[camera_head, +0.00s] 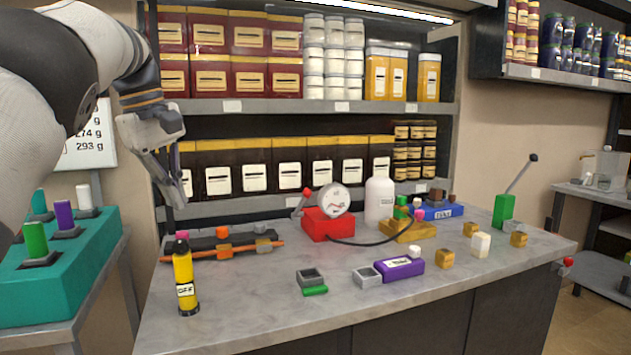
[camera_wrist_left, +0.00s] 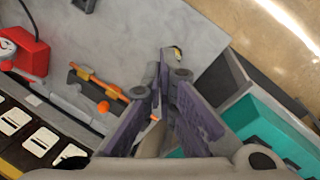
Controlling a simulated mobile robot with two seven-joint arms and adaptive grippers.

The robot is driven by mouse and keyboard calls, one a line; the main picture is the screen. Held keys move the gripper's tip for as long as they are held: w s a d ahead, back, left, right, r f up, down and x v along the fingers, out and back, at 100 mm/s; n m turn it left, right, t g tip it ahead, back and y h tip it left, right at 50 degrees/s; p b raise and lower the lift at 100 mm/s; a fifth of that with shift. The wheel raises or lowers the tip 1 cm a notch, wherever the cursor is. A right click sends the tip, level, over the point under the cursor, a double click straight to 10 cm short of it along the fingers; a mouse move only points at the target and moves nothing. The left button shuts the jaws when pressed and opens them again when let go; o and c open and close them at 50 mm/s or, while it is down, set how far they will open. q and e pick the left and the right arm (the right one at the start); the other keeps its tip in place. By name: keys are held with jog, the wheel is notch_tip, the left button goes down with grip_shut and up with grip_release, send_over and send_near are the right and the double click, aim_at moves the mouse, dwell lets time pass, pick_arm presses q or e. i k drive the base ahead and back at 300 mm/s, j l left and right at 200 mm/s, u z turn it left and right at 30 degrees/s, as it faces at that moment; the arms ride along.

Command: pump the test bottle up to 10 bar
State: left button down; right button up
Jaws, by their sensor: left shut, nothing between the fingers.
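A red pump (camera_head: 326,225) with a round white gauge (camera_head: 334,201) stands at the back middle of the grey bench; the gauge reading is too small to tell. A red-knobbed lever (camera_head: 304,197) leans beside the gauge. A black hose (camera_head: 362,243) runs from the pump to an ochre block (camera_head: 404,231). A white bottle (camera_head: 380,201) stands upright behind that block. My left gripper (camera_head: 184,201) is shut and empty, above the bench's back left, well left of the pump. The left wrist view shows its fingers (camera_wrist_left: 166,62) and the red pump (camera_wrist_left: 28,50). My right gripper is out of view.
A yellow cylinder marked OFF (camera_head: 184,284) stands at the bench's left. A black rack with an orange rod (camera_head: 223,250) lies behind it. A teal block (camera_head: 62,262) is on a left side table. Small blocks and a purple block (camera_head: 400,268) lie front right.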

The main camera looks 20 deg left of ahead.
aim_at(306, 192)
jog(key=i, duration=1.55)
